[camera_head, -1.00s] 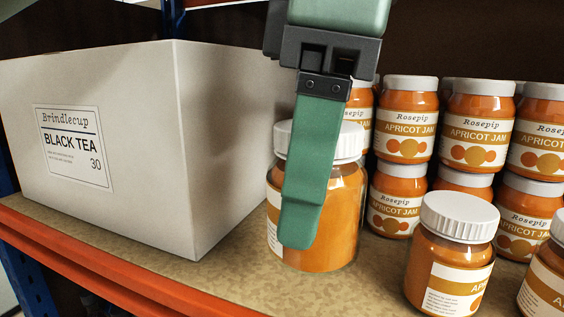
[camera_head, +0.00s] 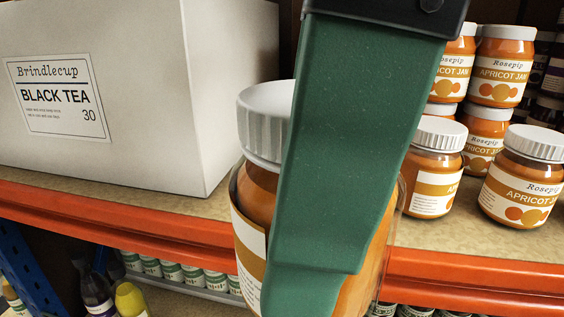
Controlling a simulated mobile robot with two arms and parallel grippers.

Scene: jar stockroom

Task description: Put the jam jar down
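The held jam jar (camera_head: 262,192) is orange with a white ribbed lid and a white and gold label. It is upright, large in the foreground, in front of the shelf's edge. The green finger of my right gripper (camera_head: 335,190) comes down from the top, leaning right, and covers much of the jar. The gripper is shut on the jar; its other finger is hidden behind it. My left gripper is not in view.
A white Black Tea box (camera_head: 140,110) stands on the shelf at left. Apricot jam jars (camera_head: 434,170) stand at right, some stacked. The shelf (camera_head: 212,205) has an orange front beam (camera_head: 130,218). Bottles (camera_head: 130,298) and small jars stand on the shelf below.

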